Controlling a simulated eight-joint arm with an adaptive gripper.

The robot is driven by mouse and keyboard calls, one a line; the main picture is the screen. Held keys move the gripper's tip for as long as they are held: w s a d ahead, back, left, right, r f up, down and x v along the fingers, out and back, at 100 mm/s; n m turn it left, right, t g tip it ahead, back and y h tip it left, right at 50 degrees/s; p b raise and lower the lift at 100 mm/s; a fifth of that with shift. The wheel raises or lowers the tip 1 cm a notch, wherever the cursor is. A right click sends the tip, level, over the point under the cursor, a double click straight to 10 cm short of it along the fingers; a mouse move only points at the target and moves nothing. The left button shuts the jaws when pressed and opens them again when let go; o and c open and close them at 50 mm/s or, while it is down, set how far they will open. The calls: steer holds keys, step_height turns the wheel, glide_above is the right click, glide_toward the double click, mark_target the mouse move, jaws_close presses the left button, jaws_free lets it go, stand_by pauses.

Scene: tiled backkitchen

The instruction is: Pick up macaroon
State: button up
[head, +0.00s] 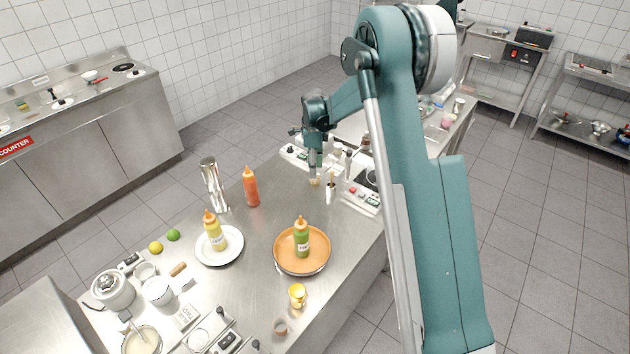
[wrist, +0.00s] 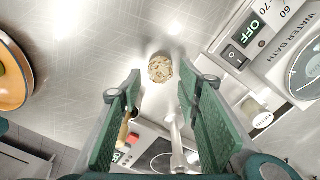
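The macaroon (wrist: 160,68) is a small round tan piece with a speckled top, lying on the steel counter in the wrist view. In the head view a small tan spot just below my gripper (head: 315,181) appears to be the same macaroon. My gripper (wrist: 158,90) is open, its two green fingers spread to either side with the macaroon just beyond and between their tips. Nothing is held. In the head view the fingers point down over the far part of the counter, and their exact height above it is hard to tell.
A brush-like utensil (head: 331,190) stands close to the right of the gripper. A water bath (wrist: 260,50) is on the right in the wrist view. An orange pan (head: 286,262) with a green bottle (head: 302,240) and a red bottle (head: 251,188) stand nearer. The counter's middle is clear.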

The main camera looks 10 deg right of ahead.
steer(key=shift+f, duration=0.15)
steer(key=shift+f+p, duration=0.35)
steer(key=shift+f, duration=2.15)
steer(key=c, duration=0.5)
